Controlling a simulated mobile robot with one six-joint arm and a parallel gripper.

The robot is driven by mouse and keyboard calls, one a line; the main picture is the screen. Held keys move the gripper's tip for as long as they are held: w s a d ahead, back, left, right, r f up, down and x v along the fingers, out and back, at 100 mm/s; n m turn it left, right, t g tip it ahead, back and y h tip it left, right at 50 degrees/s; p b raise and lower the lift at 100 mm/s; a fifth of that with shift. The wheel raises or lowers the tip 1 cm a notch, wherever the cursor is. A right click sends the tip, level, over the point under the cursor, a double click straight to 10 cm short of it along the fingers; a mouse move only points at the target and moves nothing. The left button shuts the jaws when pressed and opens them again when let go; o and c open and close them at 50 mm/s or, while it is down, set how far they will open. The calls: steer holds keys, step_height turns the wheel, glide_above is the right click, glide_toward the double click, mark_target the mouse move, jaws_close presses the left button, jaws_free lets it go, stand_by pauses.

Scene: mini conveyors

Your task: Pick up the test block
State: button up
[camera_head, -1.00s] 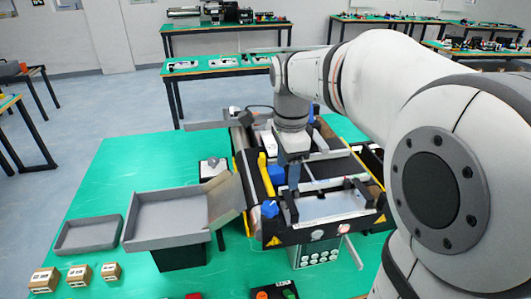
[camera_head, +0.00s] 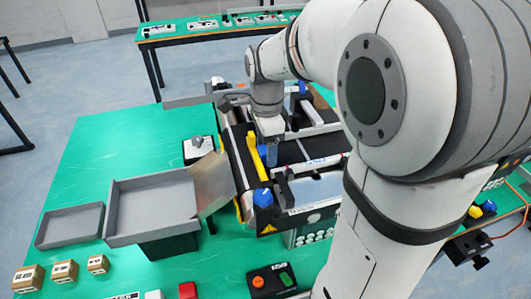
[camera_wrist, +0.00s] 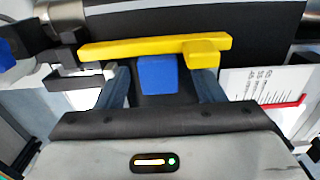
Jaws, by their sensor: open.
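A blue block (camera_wrist: 157,75), which I take to be the test block, lies on the dark conveyor belt beside a yellow bar (camera_wrist: 150,47). In the wrist view my gripper (camera_wrist: 163,78) is open, with one finger on each side of the block and small gaps between. In the head view my gripper (camera_head: 271,148) is down at the conveyor, just right of the yellow bar (camera_head: 256,155). There the block (camera_head: 271,157) is mostly hidden by the fingers. I cannot tell how far the fingertips are above the belt.
A blue knob (camera_head: 262,198) stands at the conveyor's near left corner. A grey tray (camera_head: 155,208) on a dark stand is left of the conveyor, with a flatter tray (camera_head: 70,226) beyond. A control box (camera_head: 271,281) is in front. The green table is clear at far left.

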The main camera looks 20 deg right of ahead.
steer(key=shift+f, duration=0.5)
steer(key=c, duration=1.2)
